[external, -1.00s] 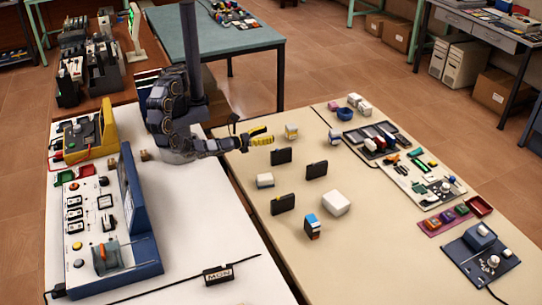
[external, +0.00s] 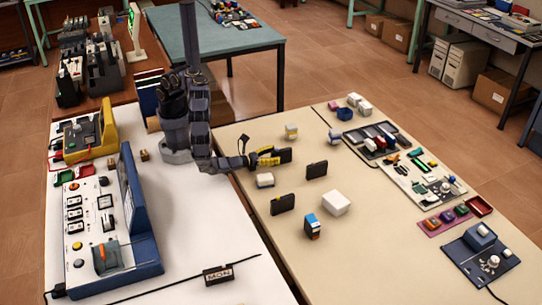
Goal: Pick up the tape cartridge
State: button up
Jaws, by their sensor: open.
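Three black, flat, upright pieces that look like tape cartridges stand on the cream table. One black cartridge (external: 286,155) is at the fingertips of my gripper. A second black cartridge (external: 316,169) stands to its right and nearer the camera. A third black cartridge (external: 283,203) stands farther forward. My gripper (external: 271,157), with yellow fingers, is open and low over the table, reaching in from the left. Its fingers overlap the left part of the first cartridge in the picture. I cannot tell whether they touch it or sit around it.
A small white box (external: 265,180) lies just in front of my gripper. A larger white block (external: 336,203), a blue-and-orange box (external: 312,226) and a yellow-and-white item (external: 291,131) stand nearby. A dark tray (external: 384,140) is to the right. The table's front middle is clear.

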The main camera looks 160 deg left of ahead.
aim_at(285, 162)
jog(key=shift+w+a, duration=0.15)
jog(key=shift+a, duration=2.2)
grip_shut()
